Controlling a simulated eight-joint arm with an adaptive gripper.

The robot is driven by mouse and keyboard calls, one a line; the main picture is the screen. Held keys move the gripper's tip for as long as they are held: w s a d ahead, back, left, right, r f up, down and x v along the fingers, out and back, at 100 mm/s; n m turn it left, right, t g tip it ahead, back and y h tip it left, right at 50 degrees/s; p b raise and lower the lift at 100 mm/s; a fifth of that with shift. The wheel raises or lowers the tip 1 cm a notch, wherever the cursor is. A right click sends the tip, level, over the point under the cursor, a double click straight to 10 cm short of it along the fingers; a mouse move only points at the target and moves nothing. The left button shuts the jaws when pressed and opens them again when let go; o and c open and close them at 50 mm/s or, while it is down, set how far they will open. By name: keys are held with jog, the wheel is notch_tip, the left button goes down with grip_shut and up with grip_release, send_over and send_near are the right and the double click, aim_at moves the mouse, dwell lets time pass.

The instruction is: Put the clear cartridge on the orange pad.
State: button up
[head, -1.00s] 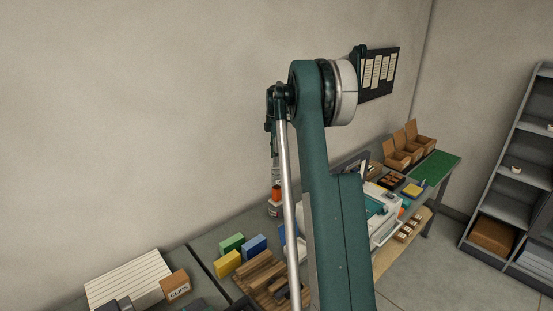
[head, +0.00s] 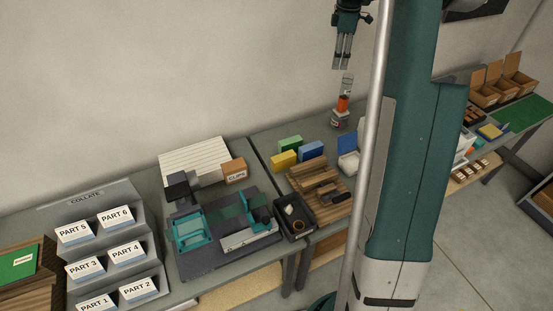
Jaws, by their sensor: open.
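My gripper (head: 343,62) points down at the top of the head view, its fingers apart and empty. Just below its fingertips, with a small gap, is a small pale see-through piece (head: 347,84) that looks like the clear cartridge. It stands upright in line above an orange part (head: 343,103), which sits on a white-and-dark base (head: 339,120) on the bench. The orange part may be the orange pad; it is too small to be sure. The clear piece appears to rest on it.
Green (head: 290,143), yellow (head: 283,159) and blue (head: 311,151) blocks stand left of the base. A slatted wooden rack (head: 312,172), a dark tray (head: 293,213) and a teal device (head: 247,229) lie nearer. My own arm hides part of the bench to the right.

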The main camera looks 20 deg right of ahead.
jog(key=s+a+r+m+t, duration=0.1)
jog(key=s+a+r+m, duration=0.3)
jog(key=a, duration=0.6)
jog(key=s+a+r+t, duration=0.1)
jog(key=s+a+r, duration=0.2)
jog(key=s+a, duration=0.45)
jog(key=s+a+r+m+t, duration=0.1)
jog(key=s+a+r+m, duration=0.2)
jog(key=a, duration=0.9)
jog(key=s+a+f+m+t, duration=0.1)
jog(key=s+a+f, duration=0.3)
jog(key=s+a, duration=0.5)
jog(key=s+a+f+m+t, duration=0.2)
jog(key=s+a+f+m, duration=0.2)
jog(key=s+a, duration=0.5)
jog(key=s+f, duration=0.1)
jog(key=s, duration=0.6)
jog(key=shift+s+a+f+t, duration=0.15)
jog(key=shift+s+t, duration=0.15)
jog(key=shift+s, duration=0.05)
